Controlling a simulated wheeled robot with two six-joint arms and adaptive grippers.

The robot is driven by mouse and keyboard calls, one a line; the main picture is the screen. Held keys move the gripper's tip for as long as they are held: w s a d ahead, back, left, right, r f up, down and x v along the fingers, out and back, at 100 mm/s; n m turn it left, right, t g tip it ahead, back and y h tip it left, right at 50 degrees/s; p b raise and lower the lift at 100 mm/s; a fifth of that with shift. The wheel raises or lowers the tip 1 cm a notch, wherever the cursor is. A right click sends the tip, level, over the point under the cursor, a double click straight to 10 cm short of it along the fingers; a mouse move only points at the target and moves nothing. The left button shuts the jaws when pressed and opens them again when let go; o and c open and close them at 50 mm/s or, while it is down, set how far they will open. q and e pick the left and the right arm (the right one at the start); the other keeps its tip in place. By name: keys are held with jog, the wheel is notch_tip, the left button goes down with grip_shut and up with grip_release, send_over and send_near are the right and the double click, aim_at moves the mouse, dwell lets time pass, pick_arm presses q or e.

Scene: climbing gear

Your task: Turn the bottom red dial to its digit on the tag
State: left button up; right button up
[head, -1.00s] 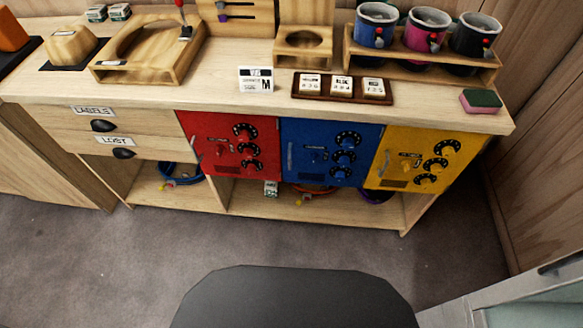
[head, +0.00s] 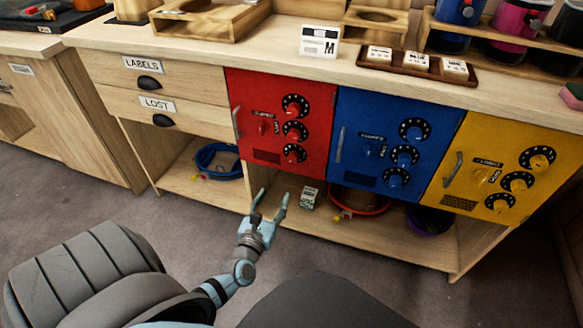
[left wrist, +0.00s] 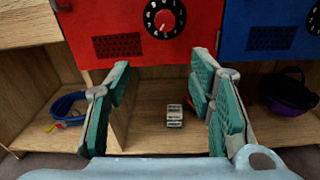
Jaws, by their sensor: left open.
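The bottom red dial (head: 294,153) is a black, numbered ring with a red centre, lowest of three on the red door (head: 262,92). The left wrist view shows this dial (left wrist: 164,18) at the top, with its digits too small to read surely. My left gripper (head: 271,197) is open and empty, in front of and below the red door, apart from the dial. Its spread green-padded fingers (left wrist: 162,75) show in the left wrist view. A small white-and-green piece with print (head: 309,197), perhaps the tag, is on the lower shelf; its print is unreadable. My right gripper is not in view.
Blue (head: 378,100) and yellow (head: 500,140) doors with dials are to the right. The red door's handle (head: 236,122) sticks out at its left edge. The floor in front is clear.

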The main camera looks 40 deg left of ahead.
aim_at(292, 159)
pick_arm(q)
jog(key=shift+m+t, duration=0.4)
jog(key=shift+m, duration=0.3)
jog(key=b+x, duration=0.1)
jog(key=x, duration=0.3)
jog(key=r+b+x, duration=0.1)
jog(key=x, duration=0.4)
jog(key=b+x, duration=0.1)
jog(key=x, duration=0.4)
jog(key=shift+w+d+r, duration=0.1)
jog(key=shift+d+r, duration=0.1)
jog(key=shift+d, duration=0.2)
jog(key=shift+w+a+r, duration=0.1)
jog(key=shift+w+a, duration=0.05)
jog(key=shift+w, duration=0.2)
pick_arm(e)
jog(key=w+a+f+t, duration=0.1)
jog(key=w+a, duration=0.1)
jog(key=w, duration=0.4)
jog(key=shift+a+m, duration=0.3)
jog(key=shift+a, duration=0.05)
pick_arm(q)
jog(key=c, duration=1)
jog(key=shift+a, duration=0.15)
jog(key=shift+c, duration=0.8)
